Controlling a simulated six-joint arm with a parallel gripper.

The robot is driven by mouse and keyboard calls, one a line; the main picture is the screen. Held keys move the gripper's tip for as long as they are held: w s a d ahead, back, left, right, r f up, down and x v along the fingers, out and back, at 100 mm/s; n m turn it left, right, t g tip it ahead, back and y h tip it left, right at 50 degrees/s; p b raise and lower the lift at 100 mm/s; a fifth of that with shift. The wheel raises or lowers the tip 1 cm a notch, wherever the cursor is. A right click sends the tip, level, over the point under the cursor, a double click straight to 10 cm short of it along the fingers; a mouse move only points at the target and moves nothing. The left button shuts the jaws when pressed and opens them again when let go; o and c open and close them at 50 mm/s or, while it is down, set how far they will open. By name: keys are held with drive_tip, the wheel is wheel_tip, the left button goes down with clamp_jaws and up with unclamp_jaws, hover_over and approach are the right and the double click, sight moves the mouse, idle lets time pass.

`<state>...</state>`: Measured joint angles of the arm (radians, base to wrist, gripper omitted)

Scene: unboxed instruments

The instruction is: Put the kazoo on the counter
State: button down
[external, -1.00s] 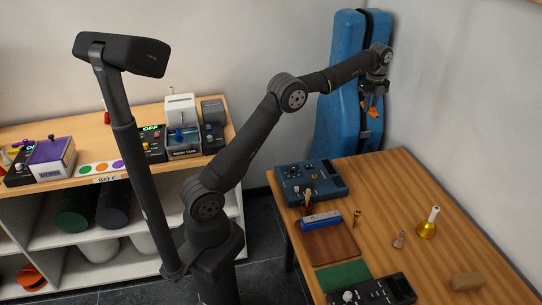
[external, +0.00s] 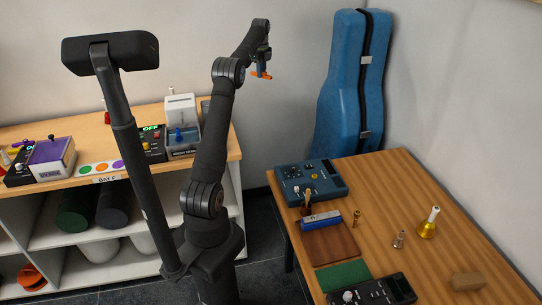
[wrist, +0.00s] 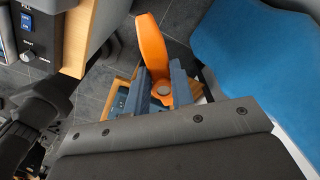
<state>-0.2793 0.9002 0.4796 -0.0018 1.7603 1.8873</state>
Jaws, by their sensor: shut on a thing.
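My gripper (external: 262,68) is raised in the air in the external view, between the two wooden surfaces and in front of the grey wall. It is shut on the orange kazoo (external: 261,75). In the wrist view the kazoo (wrist: 152,42) sticks out between the blue-grey fingers (wrist: 157,85), over dark floor tiles. A wooden-topped counter (external: 105,137) with shelves below stands at the left. A separate wooden table (external: 455,240) stands at the right. The frames do not show for certain which one the task calls the counter.
The left top holds a purple-lidded box (external: 50,158), a strip of coloured dots (external: 100,168) and other devices. A blue instrument case (external: 340,85) leans at the wall.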

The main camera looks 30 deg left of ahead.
drive_tip(key=s+a+n, duration=0.1)
drive_tip(key=s+a, duration=0.2)
drive_tip(key=a, duration=0.4)
drive_tip(key=s+a+n, duration=0.1)
drive_tip(key=s+a, duration=0.2)
drive_tip(key=a, duration=0.4)
drive_tip(key=n, duration=0.6)
hover_over(152, 120)
drive_tip(key=s+d, duration=0.4)
drive_tip(key=d, duration=0.1)
drive_tip(key=f, duration=1.5)
drive_tip(key=shift+w+a+f, duration=0.15)
drive_tip(key=shift+w+f, duration=0.15)
drive_tip(key=shift+f, duration=2.7)
drive_tip(key=shift+f, duration=0.1)
drive_tip(key=c, duration=1.6)
unclamp_jaws()
drive_tip(key=o, duration=0.3)
drive_tip(key=shift+o, duration=0.2)
